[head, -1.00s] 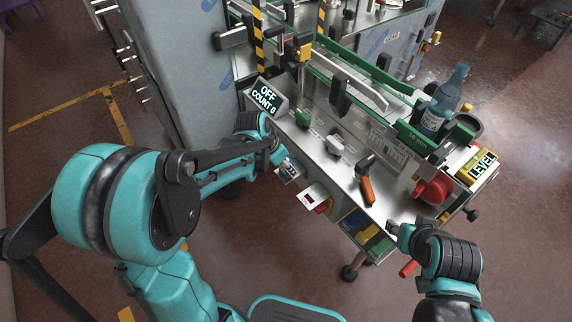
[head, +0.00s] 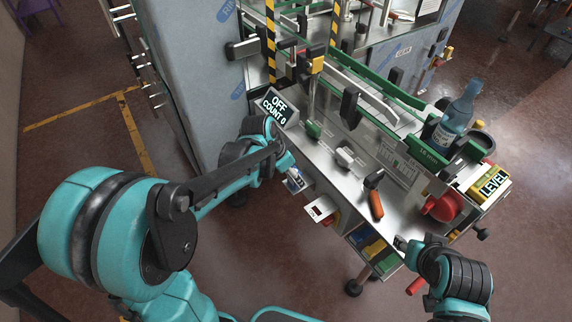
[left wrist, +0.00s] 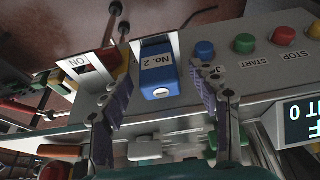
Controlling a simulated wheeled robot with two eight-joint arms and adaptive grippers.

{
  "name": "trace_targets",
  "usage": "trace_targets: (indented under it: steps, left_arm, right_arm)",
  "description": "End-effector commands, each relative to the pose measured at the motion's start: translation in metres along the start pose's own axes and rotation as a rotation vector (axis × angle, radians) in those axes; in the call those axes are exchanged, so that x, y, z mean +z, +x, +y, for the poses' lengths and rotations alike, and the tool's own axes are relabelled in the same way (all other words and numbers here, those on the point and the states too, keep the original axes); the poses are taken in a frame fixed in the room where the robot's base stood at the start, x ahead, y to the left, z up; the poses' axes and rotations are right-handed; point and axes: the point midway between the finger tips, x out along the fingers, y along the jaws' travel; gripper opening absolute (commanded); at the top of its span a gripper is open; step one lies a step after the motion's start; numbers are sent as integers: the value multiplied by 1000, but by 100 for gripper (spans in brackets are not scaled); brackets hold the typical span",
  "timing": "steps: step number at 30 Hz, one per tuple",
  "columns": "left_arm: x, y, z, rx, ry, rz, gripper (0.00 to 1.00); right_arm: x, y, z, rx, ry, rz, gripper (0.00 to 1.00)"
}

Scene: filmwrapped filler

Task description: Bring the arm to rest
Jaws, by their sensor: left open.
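My left gripper (head: 286,163) is at the front edge of the machine, below the OFF / COUNT 0 display (head: 277,106). In the left wrist view my left gripper (left wrist: 157,78) is open, its two fingers apart. A blue block (left wrist: 158,80) labelled "No. 2" shows between the fingers; whether they touch it is unclear. My right gripper (head: 403,243) is at the machine's near right corner, beside a red handle (head: 416,286). Its fingers are too small to tell open from shut.
The machine's steel deck (head: 330,185) carries a green knob (head: 314,130), a white knob (head: 345,157) and an orange-handled lever (head: 374,200). A blue bottle (head: 457,115) stands at the right. Start and stop buttons (left wrist: 282,36) are close to the left gripper. Floor at left is open.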

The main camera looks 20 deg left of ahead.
Motion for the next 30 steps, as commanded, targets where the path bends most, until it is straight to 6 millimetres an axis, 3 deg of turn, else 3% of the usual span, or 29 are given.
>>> trace_targets:
  steps: [6, 12, 23, 30]
  left_arm:
    - [1, -50, 0, 0, -2, -1, 61]
    - [1, -82, 0, 0, -2, -1, 61]
    - [5, -97, 7, -19, -29, 1, 61]
    - [46, -115, 47, -164, -263, 49, 61]
  right_arm:
    - [0, 0, 0, 0, 0, 0, 40]
    - [0, 0, 0, 0, 0, 0, 40]
    - [0, 0, 0, 0, 0, 0, 40]
    - [0, 0, 0, 0, 0, 0, 40]
